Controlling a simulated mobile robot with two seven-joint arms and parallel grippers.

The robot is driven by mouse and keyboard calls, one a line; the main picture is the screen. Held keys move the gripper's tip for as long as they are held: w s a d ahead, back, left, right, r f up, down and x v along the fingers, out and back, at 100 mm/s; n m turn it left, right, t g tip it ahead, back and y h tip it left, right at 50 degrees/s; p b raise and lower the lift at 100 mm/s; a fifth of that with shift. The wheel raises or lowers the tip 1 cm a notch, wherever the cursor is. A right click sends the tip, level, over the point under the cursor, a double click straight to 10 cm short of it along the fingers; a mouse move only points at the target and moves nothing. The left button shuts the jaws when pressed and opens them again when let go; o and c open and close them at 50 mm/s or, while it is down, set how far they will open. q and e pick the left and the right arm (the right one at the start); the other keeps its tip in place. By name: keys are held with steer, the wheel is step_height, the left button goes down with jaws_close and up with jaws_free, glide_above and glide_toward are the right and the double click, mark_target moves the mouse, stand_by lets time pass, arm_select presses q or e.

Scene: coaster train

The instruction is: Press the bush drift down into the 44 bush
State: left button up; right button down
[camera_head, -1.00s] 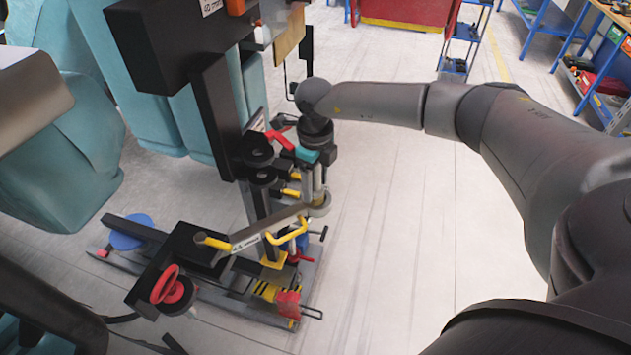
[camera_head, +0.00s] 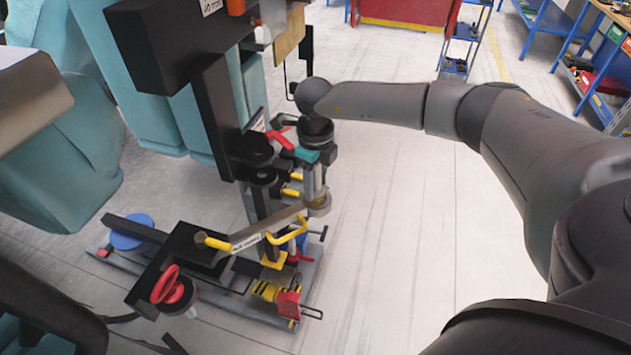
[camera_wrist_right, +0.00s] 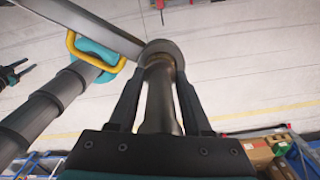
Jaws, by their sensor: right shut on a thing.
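My right gripper (camera_head: 318,186) points down at the end of a lever arm (camera_head: 266,233). In the right wrist view its two dark fingers (camera_wrist_right: 158,84) are closed around the bush drift (camera_wrist_right: 157,112), a grey-brown metal cylinder between them. The drift's far end meets the round eye (camera_wrist_right: 163,48) at the lever's end, which looks like the 44 bush's seat. The eye also shows in the head view (camera_head: 318,205). The bush itself is hidden, and how deep the drift sits cannot be told. My left gripper is not seen.
A black post (camera_head: 217,115) stands just left of the gripper. A yellow handle (camera_head: 290,232) lies close below the lever, and a red handwheel (camera_head: 165,284) is at lower left. Open floor (camera_head: 410,240) lies to the right. Blue shelving (camera_head: 548,25) is far back.

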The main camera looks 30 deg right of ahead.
steer(key=shift+r+p, duration=1)
steer(key=shift+r, duration=0.4)
stand_by(1.0)
steer(key=shift+r+p, duration=1.45)
steer(key=shift+r, duration=0.55)
